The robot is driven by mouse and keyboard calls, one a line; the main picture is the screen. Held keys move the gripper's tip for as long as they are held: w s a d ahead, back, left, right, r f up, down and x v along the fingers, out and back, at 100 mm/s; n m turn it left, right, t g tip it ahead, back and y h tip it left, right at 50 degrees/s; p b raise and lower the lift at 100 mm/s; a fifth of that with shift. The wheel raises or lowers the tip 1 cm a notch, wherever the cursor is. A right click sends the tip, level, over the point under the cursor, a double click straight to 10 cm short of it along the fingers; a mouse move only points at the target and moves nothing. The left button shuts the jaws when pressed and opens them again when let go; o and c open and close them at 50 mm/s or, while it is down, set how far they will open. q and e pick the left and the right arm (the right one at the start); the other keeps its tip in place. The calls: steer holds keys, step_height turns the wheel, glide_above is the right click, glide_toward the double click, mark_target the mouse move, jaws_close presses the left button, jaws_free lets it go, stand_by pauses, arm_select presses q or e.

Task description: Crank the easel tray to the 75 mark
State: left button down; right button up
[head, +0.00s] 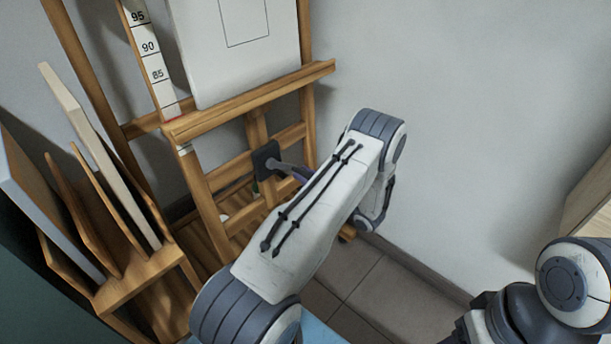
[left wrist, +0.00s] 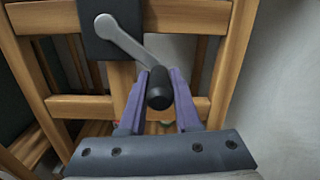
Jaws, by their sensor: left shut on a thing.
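The wooden easel (head: 203,190) stands against the wall, with its tray (head: 265,97) across the front under a white canvas (head: 232,50). A white scale (head: 147,48) at the left shows 95, 90 and 85. The crank has a black plate (head: 266,160), a grey arm (left wrist: 123,40) and a black knob (left wrist: 159,88). My left gripper (head: 302,173), with purple fingers, is shut on the knob; it shows clearly in the left wrist view (left wrist: 158,95). My left forearm hides part of it in the head view.
A wooden rack (head: 150,275) with upright panels (head: 100,150) stands left of the easel. Plain wall (head: 460,100) and tiled floor (head: 375,295) lie open to the right. A wooden piece (head: 592,200) stands at the right edge. Part of my right arm shows at bottom right.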

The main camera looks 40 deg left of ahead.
arm_select(q)
steer(key=shift+w+r+n, duration=0.15)
steer(key=shift+r+n, duration=0.05)
steer(key=shift+n, duration=0.1)
stand_by(0.9)
